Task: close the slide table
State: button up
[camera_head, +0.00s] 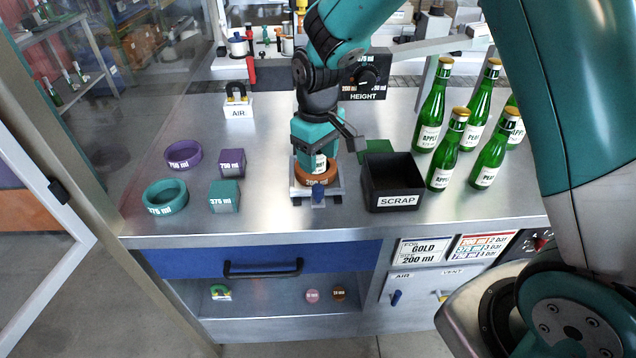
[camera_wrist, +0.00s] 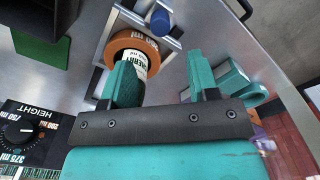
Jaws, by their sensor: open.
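The slide table (camera_head: 299,190) is a small metal plate near the front of the steel counter, with a blue knob (camera_head: 318,192) on its front side; the knob also shows in the wrist view (camera_wrist: 161,20). A brown ring (camera_head: 316,176) sits on it around a green bottle with a white label (camera_wrist: 135,62). My gripper (camera_wrist: 160,68) is open above the slide table. In the wrist view its left finger overlaps the bottle and its right finger is clear of it; I cannot tell whether they touch.
A black SCRAP bin (camera_head: 394,182) stands close on the right, with several green bottles (camera_head: 446,153) beyond it. Purple (camera_head: 183,154) and teal (camera_head: 165,196) rings and matching blocks lie left. A HEIGHT dial (camera_head: 365,80) stands behind.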

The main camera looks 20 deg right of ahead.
aim_at(318, 187)
notch_tip(318, 187, down, 9)
jog(key=shift+f+p, duration=0.2)
jog(key=shift+p, duration=0.75)
grip_shut()
